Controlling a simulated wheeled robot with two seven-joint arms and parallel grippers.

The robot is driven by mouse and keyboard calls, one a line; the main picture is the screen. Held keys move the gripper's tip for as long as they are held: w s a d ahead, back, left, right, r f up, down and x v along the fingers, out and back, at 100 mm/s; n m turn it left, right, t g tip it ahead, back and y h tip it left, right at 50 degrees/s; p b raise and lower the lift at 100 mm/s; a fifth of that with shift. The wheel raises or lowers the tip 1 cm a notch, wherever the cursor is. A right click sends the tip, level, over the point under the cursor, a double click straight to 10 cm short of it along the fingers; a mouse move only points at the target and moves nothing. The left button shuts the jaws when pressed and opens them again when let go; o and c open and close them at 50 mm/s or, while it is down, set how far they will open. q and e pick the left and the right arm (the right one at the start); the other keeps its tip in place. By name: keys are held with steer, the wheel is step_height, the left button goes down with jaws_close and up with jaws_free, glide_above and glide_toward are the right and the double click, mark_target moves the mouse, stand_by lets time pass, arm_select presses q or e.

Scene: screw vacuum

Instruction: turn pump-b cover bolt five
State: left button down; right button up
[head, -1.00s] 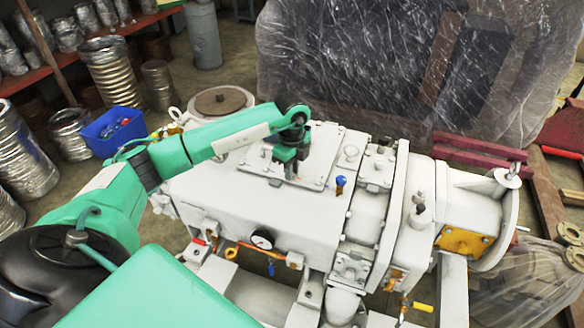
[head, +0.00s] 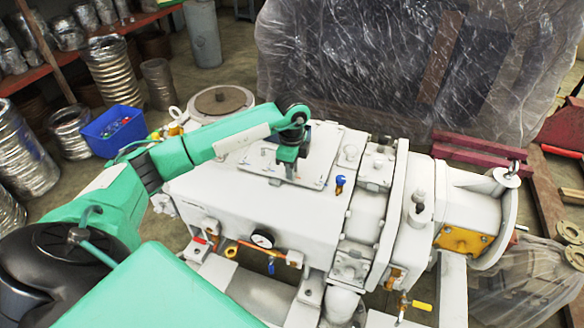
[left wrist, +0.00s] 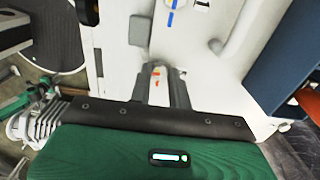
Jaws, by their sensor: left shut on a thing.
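The white pump (head: 215,182) fills the middle of the head view. Its flat rectangular cover (head: 322,165) lies on top, with bolts along its edge. My right gripper is in neither view.
A blue-topped valve (head: 340,182) stands up right of the cover. A pressure gauge (head: 262,239) sits on the pump's near side. A blue bin (head: 113,131) stands on the floor at left. Plastic-wrapped equipment (head: 380,60) stands behind the pump.

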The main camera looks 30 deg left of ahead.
arm_select(q)
steer(key=c, duration=1.3)
jaws_free()
steer(key=shift+s+f, duration=0.2)
steer(key=shift+f, duration=0.05)
steer(key=shift+w+r, duration=0.1)
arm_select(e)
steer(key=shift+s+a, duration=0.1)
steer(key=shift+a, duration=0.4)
arm_select(q)
steer(key=shift+w+r, duration=0.1)
steer(key=shift+r, duration=0.05)
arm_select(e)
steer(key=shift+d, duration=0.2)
arm_select(q)
steer(key=shift+r, duration=0.3)
step_height(320, 180, up, 13)
steer(key=b, duration=0.2)
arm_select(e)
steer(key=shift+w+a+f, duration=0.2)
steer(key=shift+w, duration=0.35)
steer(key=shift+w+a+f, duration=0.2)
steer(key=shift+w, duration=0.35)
